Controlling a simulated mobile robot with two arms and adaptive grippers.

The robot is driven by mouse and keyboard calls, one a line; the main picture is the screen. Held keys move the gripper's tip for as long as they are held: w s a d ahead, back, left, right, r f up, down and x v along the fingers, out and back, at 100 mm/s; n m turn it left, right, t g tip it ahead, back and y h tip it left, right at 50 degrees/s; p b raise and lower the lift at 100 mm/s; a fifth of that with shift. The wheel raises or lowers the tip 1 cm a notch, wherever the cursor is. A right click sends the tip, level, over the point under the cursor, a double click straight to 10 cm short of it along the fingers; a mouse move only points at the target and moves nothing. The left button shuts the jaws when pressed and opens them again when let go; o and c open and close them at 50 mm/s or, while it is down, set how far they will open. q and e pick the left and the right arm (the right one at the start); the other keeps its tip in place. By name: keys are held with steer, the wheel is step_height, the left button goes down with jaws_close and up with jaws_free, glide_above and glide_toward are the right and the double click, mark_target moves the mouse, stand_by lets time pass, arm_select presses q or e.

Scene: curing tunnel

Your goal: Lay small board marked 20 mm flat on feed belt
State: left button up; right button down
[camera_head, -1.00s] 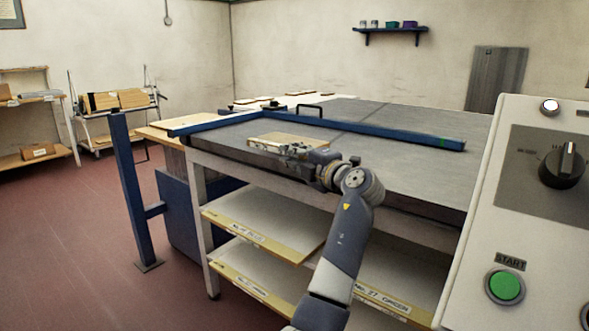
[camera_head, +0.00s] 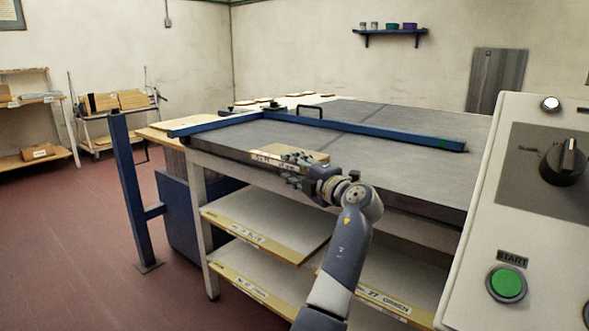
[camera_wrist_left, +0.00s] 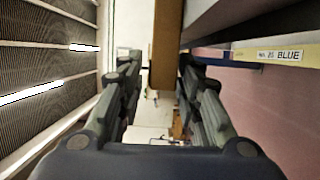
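The small board (camera_head: 305,154) is a thin tan slab with a pale marked strip on its near edge; I cannot read the marking surely. It is near level, over the near left part of the grey feed belt (camera_head: 380,165). I cannot tell whether it touches the belt. My left gripper (camera_head: 292,168) is at its near edge. In the left wrist view the board (camera_wrist_left: 166,45) shows edge-on between the two fingers of the gripper (camera_wrist_left: 160,75), which appear closed on it; finger contact is not clear. My right gripper is not in view.
A blue guide rail (camera_head: 370,131) crosses the belt behind the board, and another blue bar (camera_head: 215,124) lies at the left. Labelled shelves (camera_head: 265,215) are below. A control panel (camera_head: 535,210) with a green START button stands at the right. The belt right of the board is clear.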

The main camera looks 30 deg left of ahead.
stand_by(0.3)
arm_select(q)
steer(key=shift+d+r, duration=0.1)
steer(key=v, duration=1.2)
steer(key=s+f+m+t+h, duration=0.1)
steer(key=s+f+m+h, duration=0.3)
steer(key=f+m, duration=0.7)
steer(key=s+f+m+t+h, duration=0.1)
steer(key=s+f+m+h, duration=0.35)
steer(key=f, duration=1.25)
steer(key=s+d+f+m+h, duration=0.3)
steer(key=s+d+m, duration=0.1)
steer(key=s+m, duration=0.2)
steer(key=s+d+f+m+h, duration=0.3)
steer(key=s+d+m, duration=0.2)
steer(key=s, duration=0.3)
steer(key=s+d+f+m+g+h, duration=0.1)
steer(key=s+d+f+m+h, duration=0.2)
steer(key=s+m, duration=0.4)
steer(key=shift+s+d+f, duration=0.35)
steer(key=shift+d, duration=0.4)
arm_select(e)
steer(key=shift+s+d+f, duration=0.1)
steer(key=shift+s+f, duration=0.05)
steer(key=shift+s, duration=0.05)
